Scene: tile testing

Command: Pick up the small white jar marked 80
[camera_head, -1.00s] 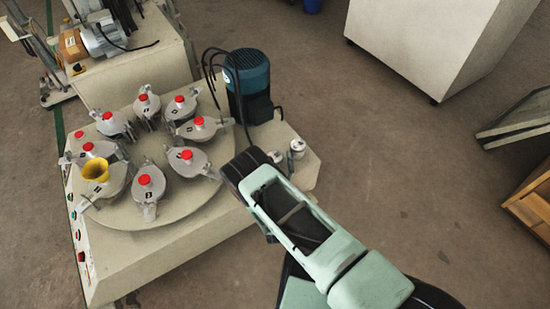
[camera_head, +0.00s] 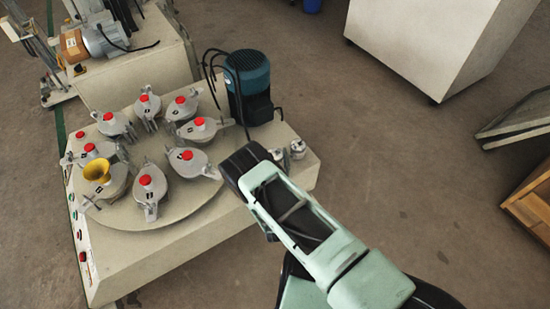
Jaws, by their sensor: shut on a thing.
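The small white jar (camera_head: 298,147) shows as a tiny pale, greyish shape at the right end of the machine's top. Its marking is too small to read. My arm reaches in from the lower right, and its dark wrist covers most of my gripper (camera_head: 281,157). Only a small grey part of the gripper shows beside the wrist, close against the jar. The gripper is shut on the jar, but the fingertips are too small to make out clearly. I cannot tell whether the jar is clear of the surface.
The pale machine (camera_head: 225,235) carries a round turntable with several grey lidded pots with red knobs, and a yellow funnel (camera_head: 97,171). A blue-green motor (camera_head: 248,85) with black cables stands just behind my wrist. Open floor (camera_head: 400,150) lies to the right, before a large pale cabinet (camera_head: 430,40).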

